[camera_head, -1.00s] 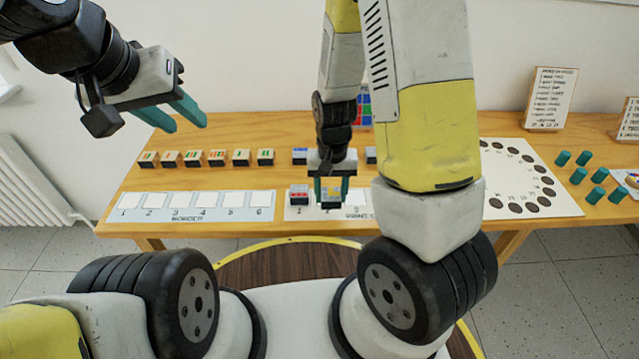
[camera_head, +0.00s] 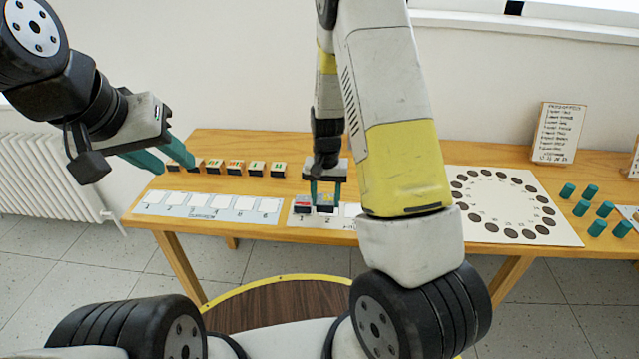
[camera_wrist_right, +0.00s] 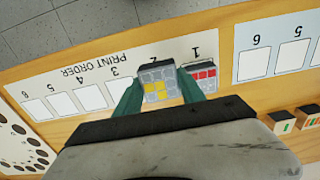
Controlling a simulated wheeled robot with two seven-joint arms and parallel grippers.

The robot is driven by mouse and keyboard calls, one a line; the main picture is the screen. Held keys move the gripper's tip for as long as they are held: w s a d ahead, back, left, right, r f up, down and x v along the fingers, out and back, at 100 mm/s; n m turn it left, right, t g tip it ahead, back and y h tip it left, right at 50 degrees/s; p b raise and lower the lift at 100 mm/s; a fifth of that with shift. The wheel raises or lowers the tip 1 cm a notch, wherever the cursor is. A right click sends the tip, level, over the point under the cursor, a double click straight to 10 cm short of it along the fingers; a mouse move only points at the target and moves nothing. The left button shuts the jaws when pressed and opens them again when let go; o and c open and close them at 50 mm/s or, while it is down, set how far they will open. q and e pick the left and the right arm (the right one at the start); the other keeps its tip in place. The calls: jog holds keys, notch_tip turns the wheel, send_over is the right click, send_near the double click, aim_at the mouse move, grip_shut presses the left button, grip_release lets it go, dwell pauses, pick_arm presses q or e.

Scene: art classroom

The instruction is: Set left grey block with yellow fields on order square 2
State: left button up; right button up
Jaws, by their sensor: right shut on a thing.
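The grey block with yellow fields (camera_wrist_right: 158,82) is between the fingers of my right gripper (camera_wrist_right: 160,88), at order square 2 of the print order strip (camera_wrist_right: 85,70). Whether it touches the strip I cannot tell. In the head view the block (camera_head: 325,208) shows between the fingertips of the right gripper (camera_head: 326,196), which points down. A grey block with red fields (camera_wrist_right: 203,78) stands on square 1, close beside the right gripper's finger. My left gripper (camera_head: 166,160) is open and empty, above the left end of the table.
A second strip with white squares (camera_head: 205,213) lies to the left, with a row of small striped blocks (camera_head: 235,168) behind it. A white board with dark circles (camera_head: 480,205) and several teal cylinders (camera_head: 593,203) are to the right. Squares 3 to 5 are empty.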

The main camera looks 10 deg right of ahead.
jog(key=w+d, duration=0.1)
jog(key=w, duration=0.2)
jog(key=shift+d+f, duration=0.15)
jog(key=shift+d, duration=0.25)
jog(key=shift+a+f, duration=0.1)
jog(key=shift+f, duration=1.6)
jog(key=shift+f, duration=0.15)
jog(key=o, duration=1.4)
jog(key=shift+c, duration=0.2)
notch_tip(320, 180, up, 12)
notch_tip(320, 180, up, 17)
jog(key=n+t+y, duration=0.2)
jog(key=t, duration=0.1)
send_over(329, 201)
jog(key=s, duration=0.6)
jog(key=s+r+n+t, duration=0.1)
jog(key=s+r, duration=0.2)
jog(key=s, duration=0.4)
jog(key=s+a+r+t, duration=0.1)
jog(key=s+r+t, duration=0.1)
jog(key=s, duration=0.5)
jog(key=shift+s+a+r+n, duration=0.15)
jog(key=shift+s+r+n, duration=0.2)
jog(key=shift+r, duration=0.55)
